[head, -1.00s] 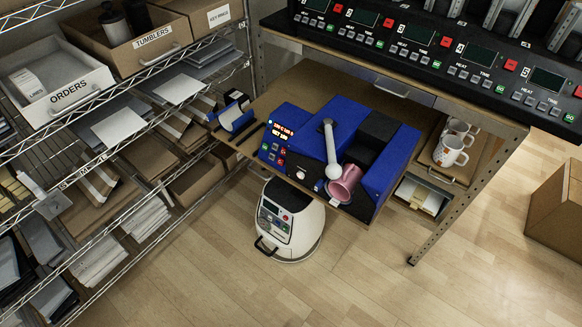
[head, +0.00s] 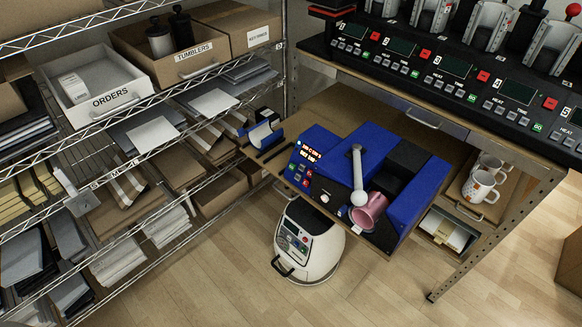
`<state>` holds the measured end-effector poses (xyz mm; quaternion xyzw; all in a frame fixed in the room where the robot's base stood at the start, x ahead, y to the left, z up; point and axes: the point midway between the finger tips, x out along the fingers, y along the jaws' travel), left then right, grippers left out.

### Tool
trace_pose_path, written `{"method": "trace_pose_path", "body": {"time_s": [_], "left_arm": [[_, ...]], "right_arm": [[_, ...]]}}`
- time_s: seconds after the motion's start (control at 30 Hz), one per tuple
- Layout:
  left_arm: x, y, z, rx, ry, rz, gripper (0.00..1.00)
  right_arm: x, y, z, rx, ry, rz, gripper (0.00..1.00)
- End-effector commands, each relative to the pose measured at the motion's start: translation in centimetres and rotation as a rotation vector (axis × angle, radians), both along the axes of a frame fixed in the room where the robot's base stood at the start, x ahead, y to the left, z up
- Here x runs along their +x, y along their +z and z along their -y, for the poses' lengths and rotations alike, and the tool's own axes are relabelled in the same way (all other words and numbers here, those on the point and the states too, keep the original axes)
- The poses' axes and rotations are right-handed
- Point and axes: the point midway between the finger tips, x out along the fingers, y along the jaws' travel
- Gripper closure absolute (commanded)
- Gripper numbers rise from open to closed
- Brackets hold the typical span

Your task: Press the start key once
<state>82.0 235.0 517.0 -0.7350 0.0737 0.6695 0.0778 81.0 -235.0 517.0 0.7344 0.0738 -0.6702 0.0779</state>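The blue mug press (head: 320,150) stands on a low wooden shelf under the long bench, right of centre. Its left end carries a lit display (head: 309,150) and a small key panel (head: 299,174) with red and green keys. Which of these keys is the start key is too small to read. A white-knobbed lever (head: 358,175) rises over the press, and a pink mug (head: 370,211) lies tilted at its front, below the lever. Neither of my grippers is in view.
A wire rack with an ORDERS tray (head: 100,90) and a TUMBLERS box (head: 170,45) fills the left. A white rounded machine (head: 309,243) stands on the floor before the press. White mugs (head: 482,184) sit at right. The floor in front is clear.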

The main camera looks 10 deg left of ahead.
Motion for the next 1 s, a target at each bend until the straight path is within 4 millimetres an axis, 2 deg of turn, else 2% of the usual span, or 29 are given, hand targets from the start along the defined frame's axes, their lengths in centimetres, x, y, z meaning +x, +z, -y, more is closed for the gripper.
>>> {"method": "trace_pose_path", "body": {"time_s": [0.03, 0.07, 0.53, 1.0], "left_arm": [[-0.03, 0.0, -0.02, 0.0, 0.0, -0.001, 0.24], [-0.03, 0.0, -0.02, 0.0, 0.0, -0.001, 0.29], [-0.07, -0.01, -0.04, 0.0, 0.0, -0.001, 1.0], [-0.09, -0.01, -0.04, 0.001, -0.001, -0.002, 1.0]], "right_arm": [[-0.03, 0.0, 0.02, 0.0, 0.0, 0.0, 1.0], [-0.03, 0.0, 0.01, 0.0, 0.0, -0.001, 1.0], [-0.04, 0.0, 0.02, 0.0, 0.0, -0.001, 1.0], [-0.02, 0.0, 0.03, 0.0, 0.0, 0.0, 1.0]]}}
